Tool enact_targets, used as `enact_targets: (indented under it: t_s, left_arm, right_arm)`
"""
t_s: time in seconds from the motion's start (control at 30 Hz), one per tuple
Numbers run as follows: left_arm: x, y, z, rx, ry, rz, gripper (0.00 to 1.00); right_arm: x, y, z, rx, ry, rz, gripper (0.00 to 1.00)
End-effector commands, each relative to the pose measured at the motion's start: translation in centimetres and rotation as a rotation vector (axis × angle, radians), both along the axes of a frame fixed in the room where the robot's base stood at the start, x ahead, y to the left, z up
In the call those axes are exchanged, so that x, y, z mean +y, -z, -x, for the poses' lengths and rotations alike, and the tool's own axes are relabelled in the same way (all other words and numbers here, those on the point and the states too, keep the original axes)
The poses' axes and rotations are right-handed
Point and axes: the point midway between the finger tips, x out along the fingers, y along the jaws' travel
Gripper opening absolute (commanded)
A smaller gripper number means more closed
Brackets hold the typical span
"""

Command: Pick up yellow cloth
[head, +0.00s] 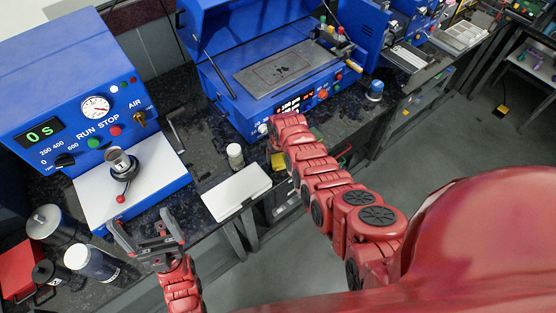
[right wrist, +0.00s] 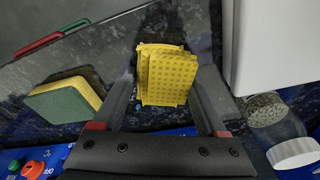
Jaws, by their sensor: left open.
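The yellow cloth (right wrist: 168,75) is folded and dotted. In the right wrist view it lies between the spread fingers of my right gripper (right wrist: 164,72). A narrow gap seems to show beside the fingers; I cannot tell whether either touches it. In the head view a yellow patch of the cloth (head: 278,161) shows left of my right arm, near the counter's front edge. The right gripper's fingers are hidden by the arm there. My left gripper (head: 146,226) is open and empty, in front of the white-topped blue machine.
A green-yellow sponge (right wrist: 65,100) lies left of the cloth in the right wrist view. A white box (head: 237,191) and a white-capped bottle (head: 235,156) stand on the other side. Red-green pliers (right wrist: 50,38) lie near the edge. A blue press (head: 225,95) stands behind.

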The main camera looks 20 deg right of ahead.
Motion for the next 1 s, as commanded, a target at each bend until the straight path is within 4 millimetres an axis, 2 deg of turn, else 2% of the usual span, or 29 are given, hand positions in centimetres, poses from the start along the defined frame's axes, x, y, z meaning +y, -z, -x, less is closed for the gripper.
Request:
enact_targets:
  t_s: [0.03,0.23,0.37,0.4,0.77,1.0]
  left_arm:
    - [0.0,0.0,0.0,0.000,0.000,0.000,0.99]
    - [0.0,0.0,0.0,0.000,0.000,0.000,0.99]
    - [0.0,0.0,0.0,0.000,0.000,0.000,0.99]
    - [0.0,0.0,0.0,0.000,0.000,0.000,0.99]
    - [0.0,0.1,0.0,0.000,0.000,0.000,0.99]
    - [0.0,0.5,0.0,0.000,0.000,0.000,0.99]
  right_arm:
    - [0.0,0.0,0.0,0.000,0.000,0.000,0.57]
    - [0.0,0.0,0.0,0.000,0.000,0.000,0.21]
    - [0.0,0.0,0.0,0.000,0.000,0.000,0.20]
    - [0.0,0.0,0.0,0.000,0.000,0.000,0.12]
    - [0.0,-0.2,0.0,0.000,0.000,0.000,0.10]
    - [0.0,-1.4,-0.1,-0.003,0.000,0.000,0.10]
